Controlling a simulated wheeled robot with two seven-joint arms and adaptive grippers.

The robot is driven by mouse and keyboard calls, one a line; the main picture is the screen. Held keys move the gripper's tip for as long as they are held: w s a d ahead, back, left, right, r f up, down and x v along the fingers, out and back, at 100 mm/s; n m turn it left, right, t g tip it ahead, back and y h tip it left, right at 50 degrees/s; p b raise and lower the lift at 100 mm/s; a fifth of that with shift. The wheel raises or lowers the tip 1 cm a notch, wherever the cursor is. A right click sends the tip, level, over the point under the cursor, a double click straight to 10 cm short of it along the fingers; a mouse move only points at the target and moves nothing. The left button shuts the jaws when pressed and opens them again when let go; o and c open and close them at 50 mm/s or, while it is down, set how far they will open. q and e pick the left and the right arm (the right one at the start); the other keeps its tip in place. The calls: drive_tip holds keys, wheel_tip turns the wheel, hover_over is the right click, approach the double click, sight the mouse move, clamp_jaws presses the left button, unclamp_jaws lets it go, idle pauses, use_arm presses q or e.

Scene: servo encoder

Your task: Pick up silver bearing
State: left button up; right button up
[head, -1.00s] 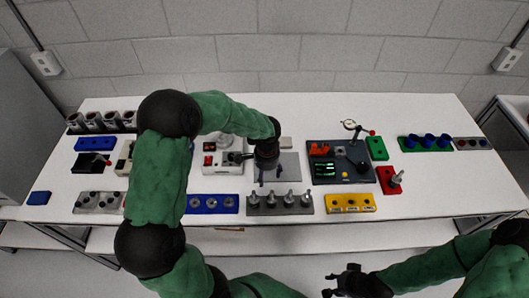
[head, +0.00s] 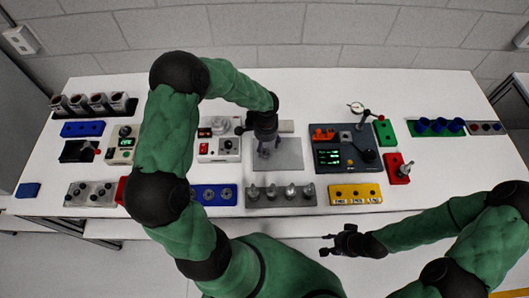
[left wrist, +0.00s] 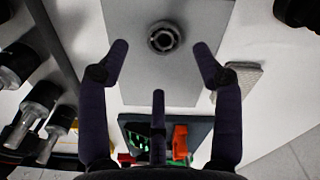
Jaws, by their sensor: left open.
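The silver bearing (left wrist: 163,38) lies on a flat grey plate (left wrist: 190,85) in the left wrist view, a round ring with a dark centre. My left gripper (left wrist: 161,49) is open and empty. Its two side fingertips flank the bearing's line, one on each side, with a gap to it; a third finger points up from below. In the head view my left gripper (head: 267,152) hangs over the grey plate (head: 288,156), pointing down, and I cannot make out the bearing there. My right gripper (head: 333,241) is in front of the table, its fingers apart and empty.
A grey holder with several silver shafts (head: 280,195) stands in front of the plate, with a blue block of ring-like parts (head: 214,195) to its left. A boxed device (head: 219,149) is left of the plate; a dark instrument board (head: 344,150) is to its right.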

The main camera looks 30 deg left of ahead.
sight(265, 153)
use_arm(q)
drive_tip(key=f, duration=0.5)
drive_tip(key=shift+w+a, duration=0.15)
drive_tip(key=shift+a, duration=0.15)
drive_tip(key=c, duration=1.3)
